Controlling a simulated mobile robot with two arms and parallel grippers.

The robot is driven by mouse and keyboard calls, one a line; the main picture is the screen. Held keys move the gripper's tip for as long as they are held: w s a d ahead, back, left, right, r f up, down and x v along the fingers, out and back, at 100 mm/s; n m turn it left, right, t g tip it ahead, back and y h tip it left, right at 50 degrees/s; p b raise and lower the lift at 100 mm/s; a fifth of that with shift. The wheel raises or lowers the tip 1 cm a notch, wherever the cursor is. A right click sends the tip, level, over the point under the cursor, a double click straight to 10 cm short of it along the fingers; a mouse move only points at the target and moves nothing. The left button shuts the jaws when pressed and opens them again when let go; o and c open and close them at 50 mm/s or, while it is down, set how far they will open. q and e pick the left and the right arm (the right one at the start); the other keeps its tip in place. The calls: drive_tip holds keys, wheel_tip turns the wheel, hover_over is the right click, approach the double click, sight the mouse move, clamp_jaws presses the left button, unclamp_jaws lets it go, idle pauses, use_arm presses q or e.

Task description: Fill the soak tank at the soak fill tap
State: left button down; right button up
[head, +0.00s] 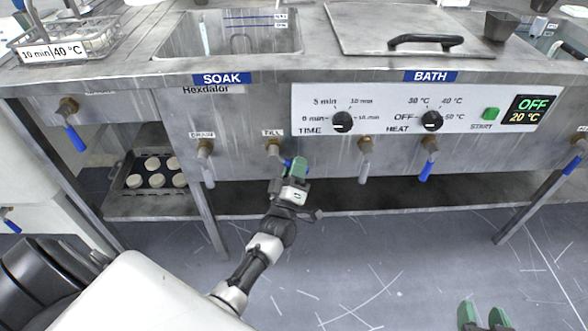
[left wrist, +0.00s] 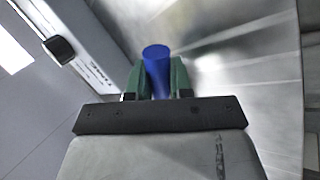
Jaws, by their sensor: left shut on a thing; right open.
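The soak tank (head: 170,42) is an open steel basin behind the blue SOAK label. Blue level lines show on its back wall, and I cannot make out a water surface. The soak fill tap (head: 273,148) is on the front panel under the FILL label. My left gripper (head: 294,168) is shut on its blue handle, mostly hidden by the fingers in the head view. In the left wrist view the blue handle (left wrist: 157,59) stands between the green fingers of the left gripper (left wrist: 154,80). My right gripper (head: 484,316) is open and empty at the bottom right.
The drain tap (head: 205,150) is left of the fill tap. Two bath taps (head: 365,147) (head: 429,145) are to the right. The lidded bath (head: 350,40) is beside the tank. A wire basket (head: 85,45) stands at the left. The lower shelf holds a tray (head: 130,182) of round pieces.

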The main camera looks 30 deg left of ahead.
drive_tip(key=shift+r, duration=0.15)
idle(0.3)
use_arm(q)
drive_tip(key=c, duration=1)
unclamp_jaws()
drive_tip(key=shift+c, duration=0.2)
use_arm(e)
drive_tip(key=shift+a, duration=0.1)
use_arm(q)
drive_tip(key=shift+s, duration=0.1)
drive_tip(key=v, duration=1)
drive_tip(key=shift+s+f+p, duration=0.25)
drive_tip(key=shift+p, duration=0.2)
use_arm(e)
drive_tip(key=s+f+g, duration=0.1)
drive_tip(key=d+f+g, duration=0.1)
drive_tip(key=shift+s+f+h, duration=0.3)
drive_tip(key=shift+s+h, duration=0.1)
use_arm(q)
drive_tip(key=shift+d, duration=0.1)
